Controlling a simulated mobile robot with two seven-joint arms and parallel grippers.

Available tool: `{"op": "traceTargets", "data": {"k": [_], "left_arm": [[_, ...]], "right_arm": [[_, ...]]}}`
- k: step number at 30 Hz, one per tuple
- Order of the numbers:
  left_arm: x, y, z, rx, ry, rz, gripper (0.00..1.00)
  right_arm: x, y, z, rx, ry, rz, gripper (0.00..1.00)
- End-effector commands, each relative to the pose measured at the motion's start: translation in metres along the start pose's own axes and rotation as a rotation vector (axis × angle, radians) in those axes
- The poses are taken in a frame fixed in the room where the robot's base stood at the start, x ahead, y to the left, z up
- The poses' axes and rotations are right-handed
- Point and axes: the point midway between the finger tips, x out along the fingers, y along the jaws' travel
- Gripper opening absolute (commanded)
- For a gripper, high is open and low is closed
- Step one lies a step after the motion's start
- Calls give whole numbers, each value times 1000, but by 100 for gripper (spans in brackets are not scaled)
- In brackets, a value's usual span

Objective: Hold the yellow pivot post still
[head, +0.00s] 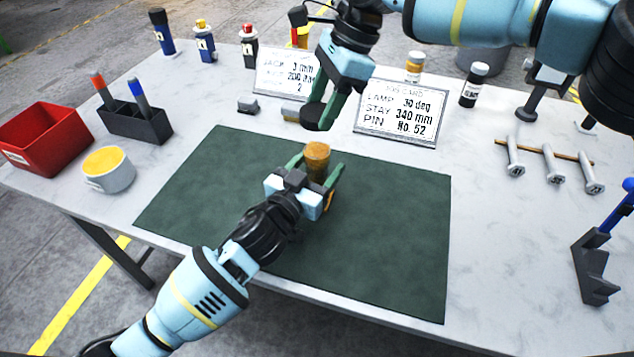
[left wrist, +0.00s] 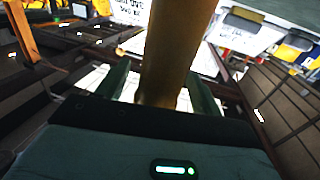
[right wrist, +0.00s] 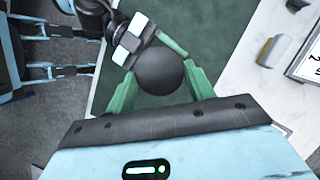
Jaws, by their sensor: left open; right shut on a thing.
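The yellow pivot post (head: 317,158) stands on the green mat (head: 395,240), its brownish-yellow top showing. My left gripper (head: 314,172) is low over the mat, with its green fingers on either side of the post. In the left wrist view the post (left wrist: 172,50) rises between the fingers, which are open around it. My right gripper (head: 332,108) is above and behind the post, shut on a dark round weight (right wrist: 160,71). The weight also shows in the head view (head: 312,126), apart from the post. The foot of the post is hidden by my left gripper.
A job card (head: 402,128) stands behind the mat. Several bolts (head: 553,165) and a blue-handled tool (head: 600,245) are at the right. The mat's right part is clear.

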Motion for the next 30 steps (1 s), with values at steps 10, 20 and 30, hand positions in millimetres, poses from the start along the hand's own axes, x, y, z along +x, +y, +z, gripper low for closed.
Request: {"op": "traceTargets", "data": {"k": [10, 20, 30], "left_arm": [[0, 0, 0, -1, 0, 0, 41], [0, 0, 0, -1, 0, 0, 0], [0, 0, 0, 0, 0, 1, 0]], "right_arm": [[0, 0, 0, 0, 0, 0, 32], [0, 0, 0, 0, 0, 0, 32], [27, 1, -11, 1, -3, 3, 32]]}}
